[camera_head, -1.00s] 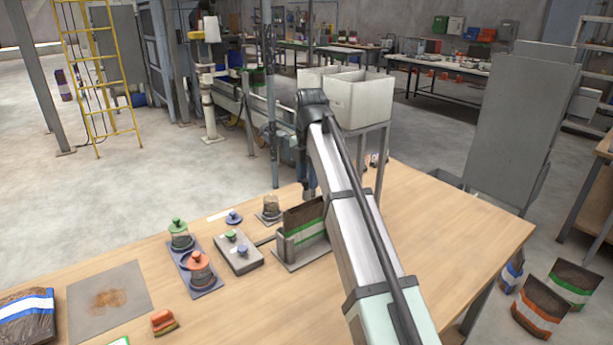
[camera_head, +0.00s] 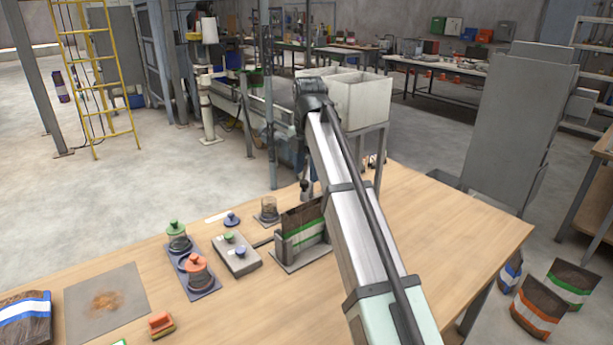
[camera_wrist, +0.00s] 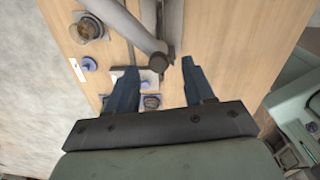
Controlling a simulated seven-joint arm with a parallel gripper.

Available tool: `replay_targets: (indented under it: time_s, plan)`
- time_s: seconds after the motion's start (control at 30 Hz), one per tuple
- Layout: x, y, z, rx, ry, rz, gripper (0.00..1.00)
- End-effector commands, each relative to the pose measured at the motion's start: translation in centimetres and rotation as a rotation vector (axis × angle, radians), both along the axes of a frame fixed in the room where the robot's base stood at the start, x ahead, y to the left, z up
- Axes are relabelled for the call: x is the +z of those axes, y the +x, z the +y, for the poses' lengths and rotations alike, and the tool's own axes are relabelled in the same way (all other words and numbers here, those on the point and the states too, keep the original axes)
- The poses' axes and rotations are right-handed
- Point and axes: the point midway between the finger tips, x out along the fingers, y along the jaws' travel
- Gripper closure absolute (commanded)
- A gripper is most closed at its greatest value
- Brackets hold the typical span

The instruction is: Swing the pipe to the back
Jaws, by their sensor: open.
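In the wrist view a grey pipe (camera_wrist: 128,27) runs from the upper left to a dark round end near the picture's middle. It meets a second grey upright bar (camera_wrist: 170,22) there. My gripper (camera_wrist: 158,72) is open, with one dark finger on each side of the pipe's end; I cannot tell whether either finger touches it. In the head view my gripper (camera_head: 305,188) is small and partly hidden, beyond the bag holder at the table's far edge.
A brown bag (camera_head: 303,222) stands in a grey holder. Nearby are a glass jar (camera_head: 268,211), a blue-knobbed lid (camera_head: 232,219), a grey button box (camera_head: 236,254) and lidded jars (camera_head: 197,272). White bins (camera_head: 360,98) stand behind my arm. The table's right side is clear.

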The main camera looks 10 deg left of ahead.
Motion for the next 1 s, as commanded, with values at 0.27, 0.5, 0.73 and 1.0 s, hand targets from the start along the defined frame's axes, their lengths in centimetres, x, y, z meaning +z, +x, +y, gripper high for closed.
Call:
replay_targets:
  time_s: [0.27, 0.5, 0.73, 1.0]
  plan:
    - [3.8, 0.1, -0.1, -0.001, 0.001, -0.007, 0.47]
    - [4.2, 0.0, -0.2, -0.001, 0.001, -0.007, 0.47]
    - [3.2, -0.2, -1.2, -0.028, -0.005, -0.003, 0.47]
    - [-5.1, -1.5, -11.1, -0.336, -0.066, 0.025, 0.47]
